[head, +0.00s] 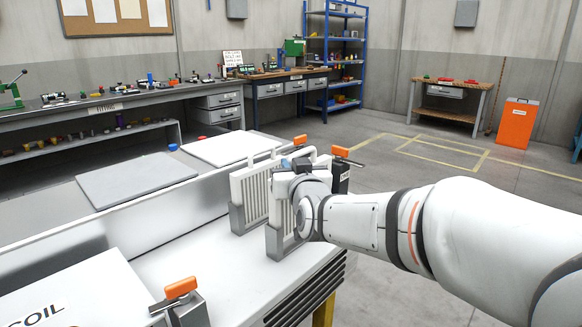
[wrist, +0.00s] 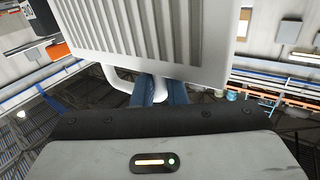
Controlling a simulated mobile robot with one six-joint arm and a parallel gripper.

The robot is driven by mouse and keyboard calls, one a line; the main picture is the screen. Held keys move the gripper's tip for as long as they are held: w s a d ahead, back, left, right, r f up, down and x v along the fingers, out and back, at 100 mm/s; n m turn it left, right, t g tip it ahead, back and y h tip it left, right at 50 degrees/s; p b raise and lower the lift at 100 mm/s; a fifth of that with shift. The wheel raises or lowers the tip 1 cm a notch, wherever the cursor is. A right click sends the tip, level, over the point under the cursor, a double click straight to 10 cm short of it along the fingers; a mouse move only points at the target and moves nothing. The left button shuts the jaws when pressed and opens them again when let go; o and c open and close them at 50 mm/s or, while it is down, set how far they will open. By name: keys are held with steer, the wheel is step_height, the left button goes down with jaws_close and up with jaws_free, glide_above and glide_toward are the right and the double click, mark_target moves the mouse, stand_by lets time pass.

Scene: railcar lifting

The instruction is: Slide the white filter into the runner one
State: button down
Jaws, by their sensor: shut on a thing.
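A white ribbed filter panel (head: 252,192) stands upright in a grey slotted holder (head: 236,219) on the white bench top. A second white ribbed panel (head: 282,212) stands beside it, over another grey holder (head: 274,244), partly hidden by my wrist. My gripper (head: 287,164) is at the top of these panels. In the wrist view my gripper's blue fingers (wrist: 158,90) are shut on the white handle of a ribbed white filter (wrist: 150,35). I cannot tell how deep that filter sits in a holder, nor which holder is runner one.
A dark labelled block with an orange clip (head: 340,152) stands close behind my wrist. Another orange clip (head: 180,288) and a COIL panel (head: 80,295) are at the front left. A low wall (head: 150,230) runs behind the holders. The bench top between them is clear.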

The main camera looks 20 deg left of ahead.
steer(key=shift+f+b, duration=1.45)
steer(key=shift+f, duration=0.05)
steer(key=c, duration=1.4)
jaws_free()
steer(key=shift+p+v, duration=0.35)
steer(key=shift+v, duration=3.55)
